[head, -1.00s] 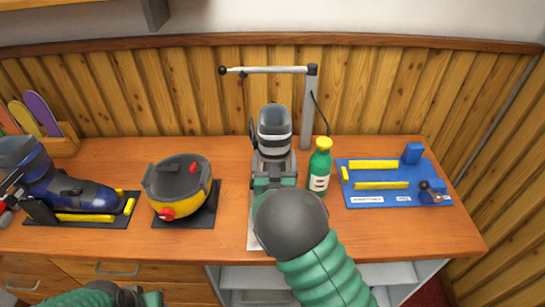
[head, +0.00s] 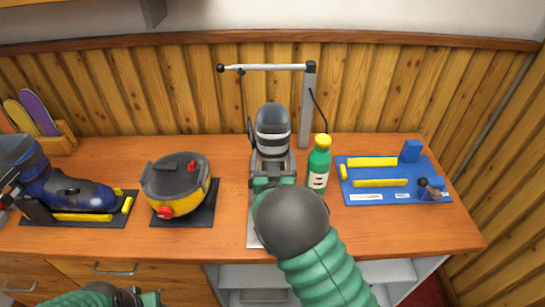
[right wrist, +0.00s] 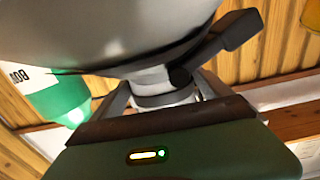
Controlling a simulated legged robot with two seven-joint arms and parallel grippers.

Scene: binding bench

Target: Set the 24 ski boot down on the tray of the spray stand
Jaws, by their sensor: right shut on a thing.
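The grey ski boot (head: 272,122), with pale bands around its shaft, is upright at the spray stand (head: 309,110). My right gripper (head: 272,178) is shut on it from the near side. In the right wrist view the grey boot (right wrist: 110,30) fills the top, with the gripper fingers (right wrist: 165,95) at a narrow part below. The pale tray (head: 254,232) shows as a strip beneath the gripper and boot; my arm hides much of it. I cannot tell whether the boot touches it. My left gripper (head: 135,297) is at the bottom left, mostly out of frame.
A green bottle (head: 318,165) with a yellow cap stands close right of the boot. A blue fixture board (head: 385,196) lies further right. A yellow-and-black round unit (head: 175,186) and a blue boot (head: 65,190) stand left. The stand's horizontal arm (head: 265,67) reaches behind the boot.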

